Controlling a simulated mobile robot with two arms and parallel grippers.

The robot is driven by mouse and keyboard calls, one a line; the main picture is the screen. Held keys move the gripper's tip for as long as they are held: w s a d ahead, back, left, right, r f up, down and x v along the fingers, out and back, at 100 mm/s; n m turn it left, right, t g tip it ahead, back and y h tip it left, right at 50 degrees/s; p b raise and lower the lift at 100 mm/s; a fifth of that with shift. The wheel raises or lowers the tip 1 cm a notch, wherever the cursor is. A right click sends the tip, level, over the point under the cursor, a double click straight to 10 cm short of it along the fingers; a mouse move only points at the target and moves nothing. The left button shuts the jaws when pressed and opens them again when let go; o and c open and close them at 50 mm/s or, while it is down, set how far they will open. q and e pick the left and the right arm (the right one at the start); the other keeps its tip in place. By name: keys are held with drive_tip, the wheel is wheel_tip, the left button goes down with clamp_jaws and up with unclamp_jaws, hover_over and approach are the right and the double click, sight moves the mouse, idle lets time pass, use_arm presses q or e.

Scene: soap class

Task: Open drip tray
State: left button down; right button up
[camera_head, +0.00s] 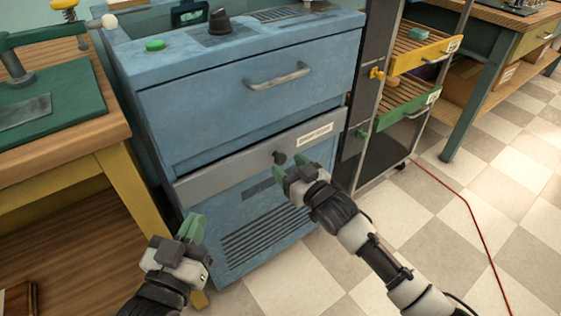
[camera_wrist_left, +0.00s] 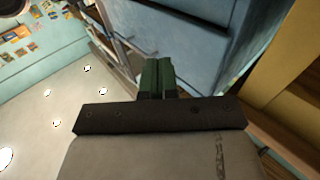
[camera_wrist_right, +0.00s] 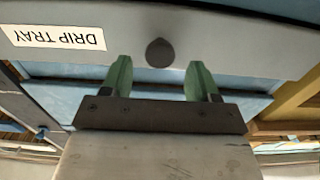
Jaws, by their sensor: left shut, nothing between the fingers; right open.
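The drip tray (camera_head: 230,168) is a grey drawer front low on the blue machine, with a white label and a dark round knob (camera_head: 279,158). Its front stands slightly proud of the blue panel below. In the right wrist view the knob (camera_wrist_right: 160,52) lies ahead of and between the green fingertips, and the label reads DRIP TRAY. My right gripper (camera_head: 291,177) is open in front of the knob; the fingers do not appear to touch it. My left gripper (camera_head: 193,228) is shut and empty, left of the machine's lower front; its fingers are together in the left wrist view (camera_wrist_left: 157,75).
The blue machine (camera_head: 200,110) has an upper drawer with a metal handle (camera_head: 277,76). A wooden workbench (camera_head: 90,130) stands close at the left. A rack with yellow (camera_head: 425,54) and green (camera_head: 400,110) trays is at the right. The checkered floor (camera_head: 430,210) is open at the right, crossed by a red line.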

sight(282, 160)
drive_tip(key=x, duration=0.3)
drive_tip(key=shift+b, duration=0.4)
use_arm(q)
drive_tip(key=shift+s+d+r+t+h, duration=0.1)
drive_tip(key=shift+s+r+t+h, duration=0.1)
drive_tip(key=shift+r+t, duration=0.4)
drive_tip(key=shift+s+d+r+t+h, duration=0.1)
drive_tip(key=shift+r+t+h, duration=0.1)
drive_tip(key=shift+r+t, duration=0.4)
drive_tip(key=shift+s+d+r+t+h, duration=0.1)
drive_tip(key=shift+r+t+h, duration=0.1)
drive_tip(key=shift+r+t, duration=0.4)
use_arm(e)
drive_tip(key=shift+w+a, duration=0.25)
drive_tip(key=shift+w, duration=0.15)
use_arm(q)
drive_tip(key=shift+r, duration=0.1)
use_arm(e)
drive_tip(key=shift+c, duration=0.2)
clamp_jaws()
